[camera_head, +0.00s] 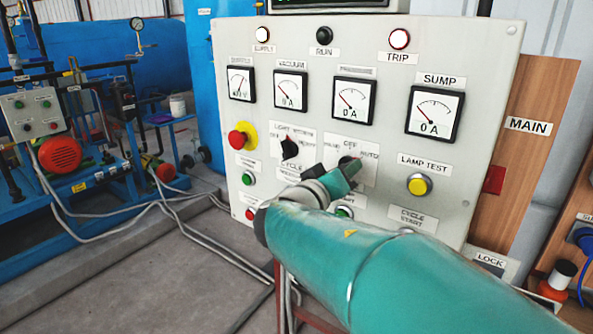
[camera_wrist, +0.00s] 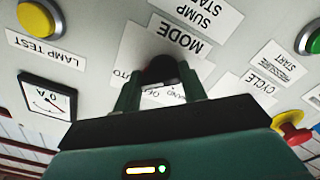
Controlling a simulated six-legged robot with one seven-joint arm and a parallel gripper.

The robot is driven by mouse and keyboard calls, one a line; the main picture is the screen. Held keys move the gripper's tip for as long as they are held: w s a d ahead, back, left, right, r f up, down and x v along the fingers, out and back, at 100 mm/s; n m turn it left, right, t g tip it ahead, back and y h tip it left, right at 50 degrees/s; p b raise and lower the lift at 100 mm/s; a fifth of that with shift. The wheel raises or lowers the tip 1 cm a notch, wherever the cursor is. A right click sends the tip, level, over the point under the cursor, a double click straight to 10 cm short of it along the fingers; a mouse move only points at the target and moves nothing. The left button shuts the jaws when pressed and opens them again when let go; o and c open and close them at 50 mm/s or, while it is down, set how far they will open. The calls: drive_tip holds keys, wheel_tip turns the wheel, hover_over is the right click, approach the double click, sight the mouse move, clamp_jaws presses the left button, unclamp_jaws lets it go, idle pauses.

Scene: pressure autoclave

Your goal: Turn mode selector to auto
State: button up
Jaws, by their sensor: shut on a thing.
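The mode selector is a black knob (camera_wrist: 160,70) on the grey control panel (camera_head: 480,150), under the MODE label (camera_wrist: 179,36) in the wrist view. My gripper (camera_wrist: 160,84) has its two green fingers on either side of the knob and is shut on it. In the head view my gripper (camera_head: 347,172) meets the panel at the selector plate (camera_head: 366,178), where OFF and AUTO are readable. The fingers hide most of the knob, and I cannot tell which mark it points to.
Left of it is another black selector (camera_head: 290,148). A red emergency button (camera_head: 238,139) on a yellow ring and the yellow lamp-test button (camera_head: 419,185) stick out nearby. Gauges (camera_head: 354,98) sit above. A wooden MAIN board (camera_head: 535,150) stands at right.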

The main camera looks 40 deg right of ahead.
drive_tip(key=shift+f, duration=0.1)
drive_tip(key=o, duration=1)
drive_tip(key=v, duration=1.4)
drive_tip(key=shift+d, duration=0.1)
drive_tip(key=s+a+f+n+g+y, duration=0.1)
drive_tip(key=s+f+y, duration=0.25)
drive_tip(key=f, duration=0.25)
drive_tip(key=s+a+f+n+g+y, duration=0.2)
drive_tip(key=f+y, duration=0.3)
drive_tip(key=a+f+n+y, duration=0.1)
drive_tip(key=a+y, duration=0.1)
drive_tip(key=a, duration=0.1)
drive_tip(key=a+f+n+t+y, duration=0.1)
drive_tip(key=a+y, duration=0.2)
drive_tip(key=a, duration=0.1)
drive_tip(key=a+f+n+t+y, duration=0.1)
drive_tip(key=a+f+y, duration=0.1)
drive_tip(key=a+y, duration=0.1)
drive_tip(key=shift+w+a+y, duration=0.1)
drive_tip(key=shift+a+y, duration=0.15)
drive_tip(key=shift+a, duration=0.35)
